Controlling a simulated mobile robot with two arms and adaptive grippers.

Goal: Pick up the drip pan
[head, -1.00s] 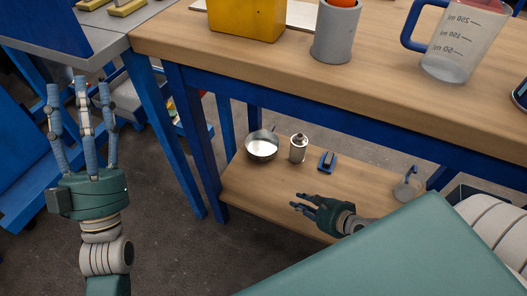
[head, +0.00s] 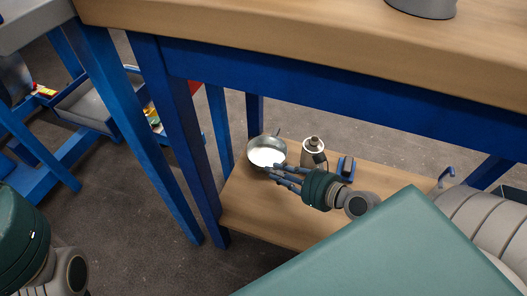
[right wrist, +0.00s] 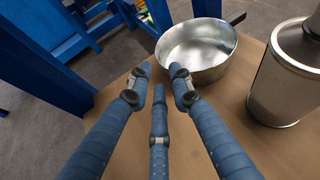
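The drip pan (head: 266,152) looks like a round, shiny metal pan with a short dark handle. It stands upright on the wooden lower shelf, near the shelf's left end. My right gripper (head: 274,174) is at the near side of the pan, fingers pointing towards it. In the right wrist view the pan (right wrist: 201,52) lies just beyond the spread fingertips of the right gripper (right wrist: 157,78). The fingers are apart with nothing between them; whether a fingertip touches the rim I cannot tell. Of my left gripper only the green body (head: 18,240) shows at the left edge; its fingers are out of view.
A metal can (head: 313,148) stands close to the pan's right, and also shows in the right wrist view (right wrist: 286,75). A blue object (head: 345,168) lies right of it. The blue table frame (head: 290,85) and thick tabletop are above the shelf. A blue leg stands at left.

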